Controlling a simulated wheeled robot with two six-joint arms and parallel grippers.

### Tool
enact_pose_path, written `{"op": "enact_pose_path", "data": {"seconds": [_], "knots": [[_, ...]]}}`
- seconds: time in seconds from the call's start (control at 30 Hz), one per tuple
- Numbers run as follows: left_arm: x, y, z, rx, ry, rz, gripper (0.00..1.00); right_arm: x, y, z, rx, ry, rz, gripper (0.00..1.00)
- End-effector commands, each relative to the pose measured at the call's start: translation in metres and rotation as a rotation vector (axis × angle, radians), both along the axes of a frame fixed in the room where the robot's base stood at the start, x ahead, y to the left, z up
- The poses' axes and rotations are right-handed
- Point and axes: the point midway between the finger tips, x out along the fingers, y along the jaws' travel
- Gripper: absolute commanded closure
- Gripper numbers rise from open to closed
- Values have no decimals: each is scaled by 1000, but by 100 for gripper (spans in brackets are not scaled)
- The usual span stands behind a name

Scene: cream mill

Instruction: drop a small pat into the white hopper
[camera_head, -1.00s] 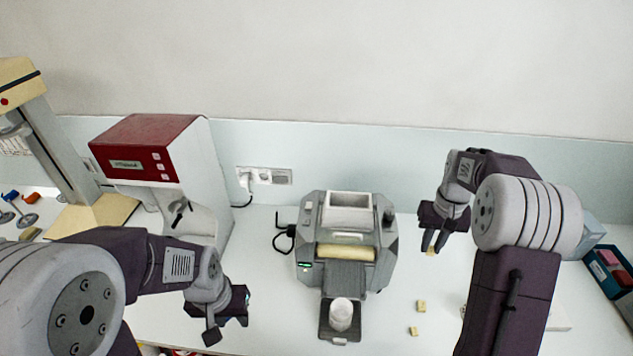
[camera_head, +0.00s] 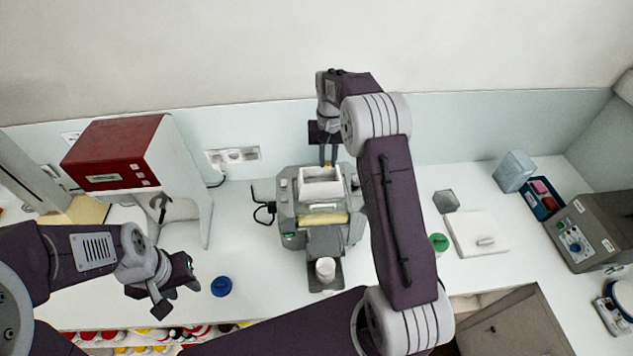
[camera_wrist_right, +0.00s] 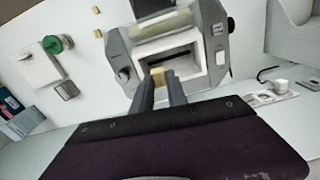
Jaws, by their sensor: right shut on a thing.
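The white hopper (camera_head: 320,187) is an open rectangular box on top of the grey mill (camera_head: 287,213). It also shows in the right wrist view (camera_wrist_right: 195,48), just beyond my fingertips. My right gripper (camera_head: 328,160) is at the hopper's back edge in the head view. It is shut on a small yellow pat (camera_wrist_right: 157,72), which shows between its fingertips in the right wrist view. The pat is at or above the hopper's rim; I cannot tell its height. My left gripper (camera_head: 176,300) is open and empty over the table's front left.
Loose pats (camera_wrist_right: 97,33) lie on the table in the right wrist view. A white cup (camera_head: 325,268) stands at the mill's front. A red-topped machine (camera_head: 118,155) is at left, a blue lid (camera_head: 221,287) in front, and a white board (camera_head: 478,234) at right.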

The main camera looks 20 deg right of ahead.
Motion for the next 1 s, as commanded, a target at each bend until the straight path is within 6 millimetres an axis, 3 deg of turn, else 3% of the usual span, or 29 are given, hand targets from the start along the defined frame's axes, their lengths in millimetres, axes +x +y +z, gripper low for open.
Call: {"op": "enact_pose_path", "data": {"seconds": [0.23,0.57,0.6,0.67,1.0], "knots": [[0,0,0,0,0,0,64,-1,0,-30,1,3,1,100],[0,0,0,0,0,0,64,0,0,-35,0,0,1,100],[0,0,0,0,0,0,64,0,0,-35,0,0,1,76],[0,0,0,0,0,0,64,0,0,-35,0,0,1,59],[0,0,-2,0,0,0,64,0,0,-34,0,-1,1,56]]}}
